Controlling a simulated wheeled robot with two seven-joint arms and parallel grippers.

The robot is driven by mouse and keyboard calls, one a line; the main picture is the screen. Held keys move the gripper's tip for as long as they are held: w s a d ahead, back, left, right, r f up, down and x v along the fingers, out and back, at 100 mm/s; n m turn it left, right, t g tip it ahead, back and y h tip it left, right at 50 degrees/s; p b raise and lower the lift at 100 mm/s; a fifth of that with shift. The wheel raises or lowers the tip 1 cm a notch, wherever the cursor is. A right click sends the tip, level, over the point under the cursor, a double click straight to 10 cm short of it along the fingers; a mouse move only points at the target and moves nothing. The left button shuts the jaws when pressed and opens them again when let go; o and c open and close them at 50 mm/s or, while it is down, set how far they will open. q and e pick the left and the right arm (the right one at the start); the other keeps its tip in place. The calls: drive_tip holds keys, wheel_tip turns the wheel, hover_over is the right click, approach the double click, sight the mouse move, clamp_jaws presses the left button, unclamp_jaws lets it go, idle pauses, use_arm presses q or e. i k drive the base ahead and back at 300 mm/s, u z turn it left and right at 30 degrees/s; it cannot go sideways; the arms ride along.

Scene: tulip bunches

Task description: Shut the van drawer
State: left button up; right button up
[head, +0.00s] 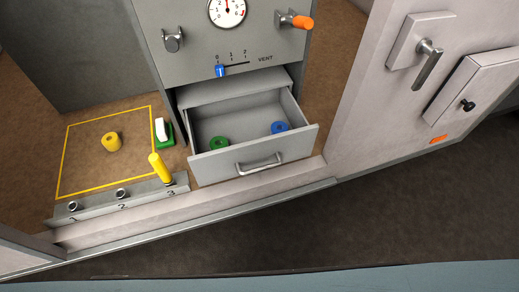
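The van drawer (215,158) is grey and stands pulled out from the cabinet, low in the middle of the head view. Its metal bar handle (259,164) is on the front panel. A green ring (218,143) and a blue ring (279,127) lie inside it. Neither of my grippers shows in the head view.
Above the drawer, the cabinet (185,62) carries a gauge, an orange-ended handle (294,20) and a blue vent slider (220,71). Left are a yellow ring (111,141) inside a yellow outline, a white-and-green switch (162,131) and a socket rail (122,203) with a yellow peg (160,168).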

sight(245, 121)
drive_tip(key=i, duration=0.35)
drive_tip(key=z, duration=0.7)
drive_tip(key=k, duration=0.65)
drive_tip(key=u, duration=0.05)
